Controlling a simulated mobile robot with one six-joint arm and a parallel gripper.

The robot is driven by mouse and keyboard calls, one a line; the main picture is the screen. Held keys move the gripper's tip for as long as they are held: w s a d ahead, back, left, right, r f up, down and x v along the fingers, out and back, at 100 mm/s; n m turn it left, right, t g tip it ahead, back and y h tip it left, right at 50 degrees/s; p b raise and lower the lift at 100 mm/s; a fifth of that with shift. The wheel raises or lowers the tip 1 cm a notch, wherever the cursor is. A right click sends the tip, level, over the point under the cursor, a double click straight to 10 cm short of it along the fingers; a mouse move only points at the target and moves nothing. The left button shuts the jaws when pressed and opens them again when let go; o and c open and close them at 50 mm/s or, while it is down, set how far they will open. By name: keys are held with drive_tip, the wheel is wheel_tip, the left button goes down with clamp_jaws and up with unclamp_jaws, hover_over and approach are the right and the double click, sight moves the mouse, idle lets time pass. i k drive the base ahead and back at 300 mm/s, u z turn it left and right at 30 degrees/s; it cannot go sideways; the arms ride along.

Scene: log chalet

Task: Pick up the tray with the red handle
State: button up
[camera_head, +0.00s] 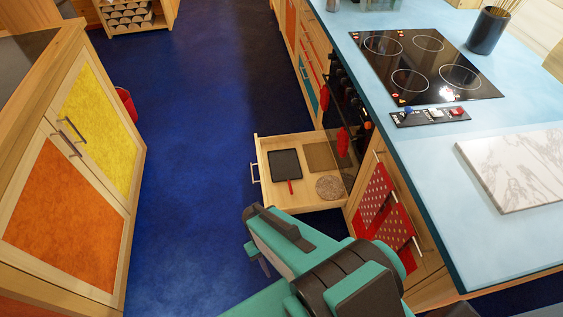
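The tray (285,163) is dark and square, and a short red handle (290,187) points from it toward the camera. It lies flat in the left part of an open wooden drawer (306,205) below the counter. My gripper (262,262) is at the end of my teal and dark grey arm, in front of the drawer and nearer the camera. The tray is apart from it. My arm's own body hides most of the fingers, so I cannot tell how far apart they are.
A round speckled mat (329,187) and a brown square board (321,156) lie in the same drawer. Red dotted towels (374,196) hang on the cabinet to its right. The light blue counter (430,170) is on the right. Blue floor (200,150) is clear left of the drawer.

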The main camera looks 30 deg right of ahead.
sight(284, 164)
drive_tip(key=u, duration=0.05)
drive_tip(key=i, duration=1)
